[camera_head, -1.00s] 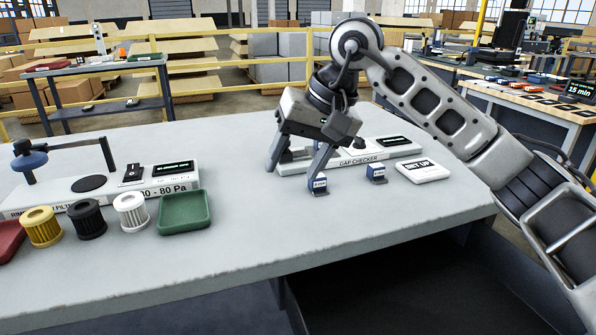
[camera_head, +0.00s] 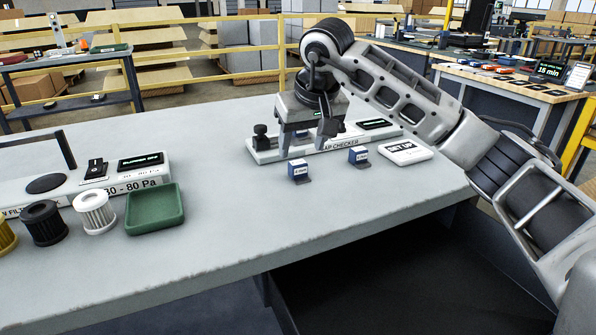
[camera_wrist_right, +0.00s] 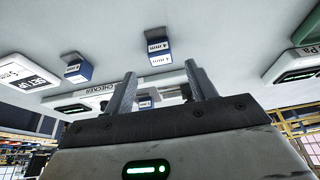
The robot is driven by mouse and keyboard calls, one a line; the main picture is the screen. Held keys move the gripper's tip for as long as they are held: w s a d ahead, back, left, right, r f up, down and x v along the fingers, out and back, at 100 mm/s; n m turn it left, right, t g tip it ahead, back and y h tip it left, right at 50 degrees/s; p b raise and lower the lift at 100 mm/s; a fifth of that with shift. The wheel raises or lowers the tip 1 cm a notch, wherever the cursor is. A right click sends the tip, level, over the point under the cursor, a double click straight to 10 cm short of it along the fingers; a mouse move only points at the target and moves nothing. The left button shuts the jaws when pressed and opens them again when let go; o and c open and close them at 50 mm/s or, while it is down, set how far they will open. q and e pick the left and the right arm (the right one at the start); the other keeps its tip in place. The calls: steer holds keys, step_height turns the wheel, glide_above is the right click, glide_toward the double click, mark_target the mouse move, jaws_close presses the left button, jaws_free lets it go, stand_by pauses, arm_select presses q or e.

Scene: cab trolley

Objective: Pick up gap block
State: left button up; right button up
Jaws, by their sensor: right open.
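Two small blue-and-white gap blocks stand on the table in front of the gap checker (camera_head: 265,157): a left one (camera_head: 299,170) and a right one (camera_head: 359,155). In the right wrist view, one block (camera_wrist_right: 158,52) marked 4 mm shows beyond my fingertips, and another (camera_wrist_right: 77,70) is to its left. A third block (camera_wrist_right: 145,102) shows between the fingers, near the checker. My right gripper (camera_head: 304,148) is open over the checker, behind the left block and apart from it. Its spread fingers also show in the wrist view (camera_wrist_right: 160,76). My left gripper is out of view.
A white SET UP sign (camera_head: 405,151) lies right of the blocks. A green tray (camera_head: 155,208), a white filter (camera_head: 95,212) and a black filter (camera_head: 45,222) stand at the left. The table front is clear.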

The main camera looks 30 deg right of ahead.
mark_target(299, 163)
steer(key=x, duration=0.5)
steer(key=shift+s+a+f, duration=0.1)
steer(key=shift+s, duration=0.2)
steer(key=c, duration=1.1)
